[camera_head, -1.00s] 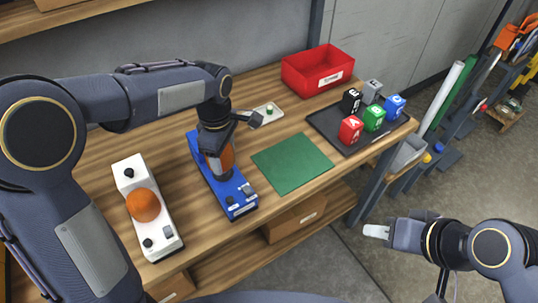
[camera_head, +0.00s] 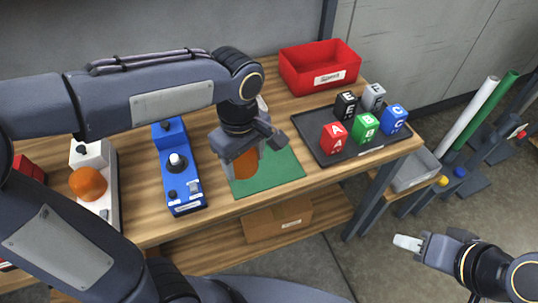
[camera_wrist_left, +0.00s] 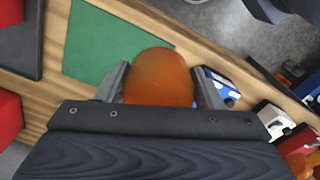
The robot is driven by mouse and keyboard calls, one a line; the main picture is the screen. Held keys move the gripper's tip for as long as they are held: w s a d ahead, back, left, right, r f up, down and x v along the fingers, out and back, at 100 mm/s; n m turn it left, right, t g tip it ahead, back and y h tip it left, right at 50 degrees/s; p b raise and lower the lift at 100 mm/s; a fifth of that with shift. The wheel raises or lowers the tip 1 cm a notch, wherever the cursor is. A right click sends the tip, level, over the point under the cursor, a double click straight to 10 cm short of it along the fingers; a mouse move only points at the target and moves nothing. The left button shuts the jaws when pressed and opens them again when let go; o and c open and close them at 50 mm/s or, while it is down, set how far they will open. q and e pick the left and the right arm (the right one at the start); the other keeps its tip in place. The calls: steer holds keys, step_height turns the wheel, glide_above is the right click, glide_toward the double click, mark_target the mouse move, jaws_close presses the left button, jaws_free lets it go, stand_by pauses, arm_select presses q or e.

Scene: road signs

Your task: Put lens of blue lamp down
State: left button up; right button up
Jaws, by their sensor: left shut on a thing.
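The blue lamp (camera_head: 180,185) stands on the wooden bench with its white bulb (camera_head: 177,161) bare. Its orange dome lens (camera_head: 245,164) is in my left gripper (camera_head: 243,160), which is shut on it over the green mat (camera_head: 283,172). The lens (camera_wrist_left: 160,76) also shows between the two fingers in the left wrist view. I cannot tell whether the lens touches the mat. My right gripper (camera_head: 408,243) is off the bench at the lower right, over the floor. Its finger opening cannot be made out.
A white lamp with an orange lens (camera_head: 88,184) stands left of the blue one. A black tray (camera_head: 375,157) with several lettered cubes lies right of the mat. A red bin (camera_head: 318,67) stands behind. The bench's front edge runs close to the mat.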

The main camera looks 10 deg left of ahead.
arm_select(q)
steer(key=w+f, duration=0.2)
steer(key=w, duration=0.3)
steer(key=p, duration=0.1)
glide_above(263, 165)
steer(key=f, duration=0.3)
steer(key=s+f, duration=0.1)
steer(key=f, duration=0.1)
steer(key=shift+f, duration=0.1)
steer(key=shift+w+f, duration=0.45)
steer(key=shift+f, duration=1.65)
steer(key=shift+f, duration=0.5)
steer(key=o, duration=1)
steer(key=shift+r, duration=0.1)
steer(key=shift+c, duration=0.2)
